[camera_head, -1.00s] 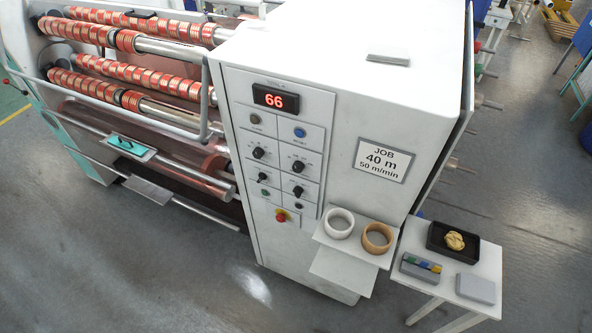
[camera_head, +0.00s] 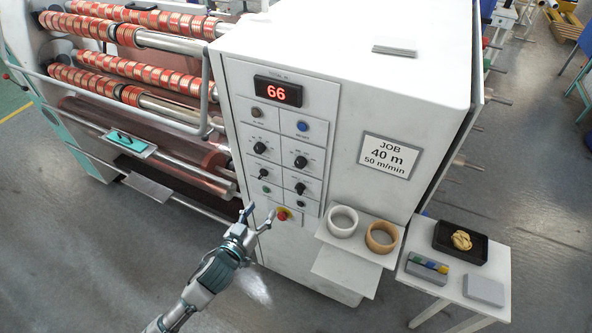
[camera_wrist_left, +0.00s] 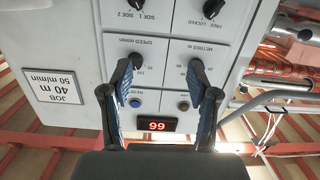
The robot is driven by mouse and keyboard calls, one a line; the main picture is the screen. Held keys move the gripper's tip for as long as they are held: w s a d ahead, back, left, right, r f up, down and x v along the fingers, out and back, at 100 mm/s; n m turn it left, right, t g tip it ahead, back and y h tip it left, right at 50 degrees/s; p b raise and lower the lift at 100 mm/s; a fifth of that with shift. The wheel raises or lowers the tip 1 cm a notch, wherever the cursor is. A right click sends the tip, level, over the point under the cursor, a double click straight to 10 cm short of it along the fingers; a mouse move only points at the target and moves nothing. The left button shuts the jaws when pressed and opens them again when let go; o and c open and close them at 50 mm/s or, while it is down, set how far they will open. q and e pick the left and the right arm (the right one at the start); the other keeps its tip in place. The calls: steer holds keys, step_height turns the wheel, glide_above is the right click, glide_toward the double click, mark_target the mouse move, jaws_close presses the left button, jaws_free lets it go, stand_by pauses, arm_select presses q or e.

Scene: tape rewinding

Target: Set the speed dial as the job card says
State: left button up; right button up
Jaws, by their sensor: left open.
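The speed dial (camera_head: 301,162) is a black knob in the right column of the machine's front panel. In the left wrist view, upside down, the knob (camera_wrist_left: 136,60) labelled speed m/min is partly hidden by a fingertip. Its pointer setting is too small to read. The job card (camera_head: 388,156) reads 40 m and 50 m/min; it also shows in the left wrist view (camera_wrist_left: 53,86). My left gripper (camera_head: 259,211) is open and empty, low in front of the panel, left of the red stop button in the head view. My right gripper is not in view.
The metres dial (camera_head: 260,148) sits left of the speed dial. The red display (camera_head: 277,92) reads 66. Below are a red stop button (camera_head: 282,214) and a shelf (camera_head: 345,264) with a white and a tan ring. A side table (camera_head: 440,288) stands at right.

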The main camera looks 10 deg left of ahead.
arm_select(q)
steer(key=s+d+r+h, duration=0.2)
steer(key=s+r, duration=0.1)
steer(key=r, duration=0.3)
steer(key=p, duration=0.2)
glide_toward(299, 165)
steer(key=shift+m+t, duration=0.3)
steer(key=shift+t, duration=0.1)
steer(key=x, duration=0.8)
steer(key=shift+w+d+f, duration=0.2)
steer(key=shift+w+f, duration=0.05)
steer(key=shift+f, duration=0.1)
jaws_close()
